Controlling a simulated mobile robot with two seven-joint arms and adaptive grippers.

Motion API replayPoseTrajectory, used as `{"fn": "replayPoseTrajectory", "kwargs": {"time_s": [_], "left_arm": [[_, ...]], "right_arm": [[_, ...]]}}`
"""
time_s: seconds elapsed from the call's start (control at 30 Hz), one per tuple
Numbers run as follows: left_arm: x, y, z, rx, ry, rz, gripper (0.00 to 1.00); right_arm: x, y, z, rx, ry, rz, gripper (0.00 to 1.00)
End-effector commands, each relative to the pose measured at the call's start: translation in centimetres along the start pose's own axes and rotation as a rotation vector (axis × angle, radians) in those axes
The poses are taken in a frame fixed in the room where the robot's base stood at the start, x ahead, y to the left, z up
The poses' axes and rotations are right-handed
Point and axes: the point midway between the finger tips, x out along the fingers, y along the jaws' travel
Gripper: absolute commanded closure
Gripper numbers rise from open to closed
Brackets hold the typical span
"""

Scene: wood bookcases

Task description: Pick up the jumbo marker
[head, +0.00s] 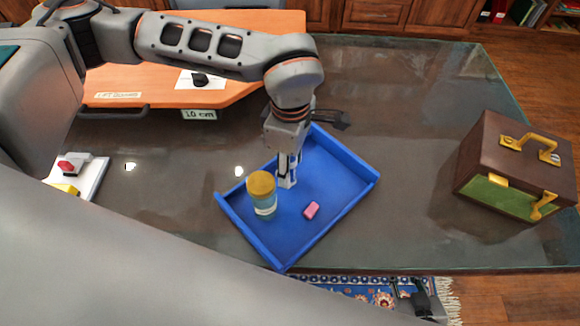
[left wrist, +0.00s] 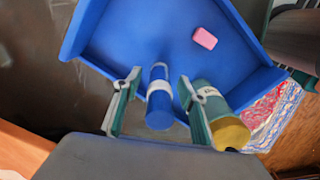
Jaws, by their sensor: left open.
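The jumbo marker looks to be the blue cylinder with a pale band (left wrist: 159,108) in the left wrist view. It lies in the blue tray (head: 330,153) near one wall, between the two fingers of my left gripper (left wrist: 160,84), with a visible gap on each side. In the head view my left gripper (head: 288,182) points down into the tray, and I cannot make out the marker there. The gripper is open and holds nothing. A dark gripper shape (head: 418,300), apparently my right one, shows low at the table's front edge; its jaws are unclear.
A jar with a yellow lid (head: 262,195) stands in the tray close beside the left gripper. A pink eraser (head: 312,210) lies near the tray's middle. A brown case (head: 515,165) stands at the right. The table between tray and case is clear.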

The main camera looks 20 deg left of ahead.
Motion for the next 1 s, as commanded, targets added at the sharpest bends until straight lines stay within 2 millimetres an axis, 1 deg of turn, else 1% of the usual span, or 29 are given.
{"fn": "replayPoseTrajectory", "kwargs": {"time_s": [0.03,0.1,0.3,0.33,0.37,0.4,0.47,0.5,0.83,1.0], "left_arm": [[0.4,0.0,0.0,-0.001,0.0,-0.001,0.59],[0.6,0.0,0.0,0.0,-0.001,0.0,0.59],[0.6,0.0,0.0,0.0,-0.001,0.001,0.59],[0.6,0.0,0.0,0.0,-0.001,0.001,0.64],[0.6,0.0,0.0,0.0,-0.001,0.001,0.72],[0.6,0.0,0.0,0.0,-0.001,0.001,0.82],[0.6,0.0,0.0,0.0,-0.001,0.001,0.98],[0.6,0.0,0.0,0.0,-0.001,0.001,1.0],[0.4,0.0,0.0,0.0,-0.001,0.001,1.0],[-0.6,0.1,0.0,0.0,-0.001,0.004,1.0]], "right_arm": [[0.0,0.0,0.0,0.0,0.0,0.0,0.75],[0.0,0.0,0.0,0.0,0.0,0.0,0.75],[0.0,0.0,0.0,0.0,-0.001,0.0,0.75],[0.0,0.0,0.0,0.0,-0.001,0.0,0.75],[0.0,0.0,0.0,0.0,-0.001,0.0,0.75],[0.0,0.0,0.0,0.0,-0.001,0.0,0.75],[0.0,0.0,0.0,0.0,-0.001,0.0,0.75],[0.0,0.0,0.0,0.0,-0.001,0.0,0.75],[0.0,0.0,0.0,0.0,0.0,0.0,0.75],[0.0,0.0,-0.1,0.0,0.002,0.001,0.75]]}}
